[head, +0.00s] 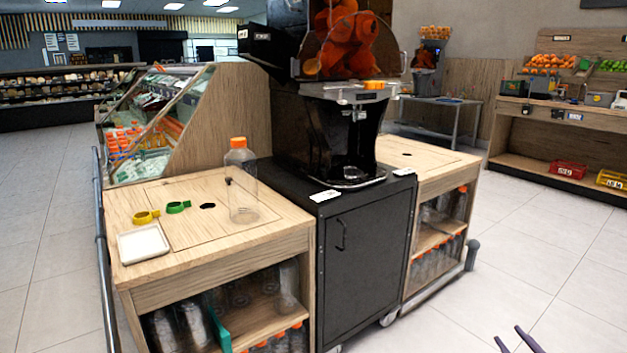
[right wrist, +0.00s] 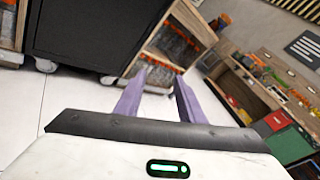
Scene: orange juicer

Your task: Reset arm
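My right gripper (head: 520,341) shows at the bottom right edge of the head view, with only its purple fingertips in frame. In the right wrist view its two purple fingers (right wrist: 158,98) are apart with nothing between them. It hangs over open floor, clear of the counters. My left gripper is not in the head view. The orange juicer (head: 345,110) stands on a black cabinet (head: 365,255). A clear bottle with an orange cap (head: 241,185) stands upright on the left wooden counter (head: 205,275).
A white tray (head: 143,244), a yellow ring (head: 146,216) and a green ring (head: 178,207) lie on the left counter. The right counter (head: 415,160) has shelves of bottles. A fruit stand (head: 550,110) is at the far right. The tiled floor (head: 540,255) at right is clear.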

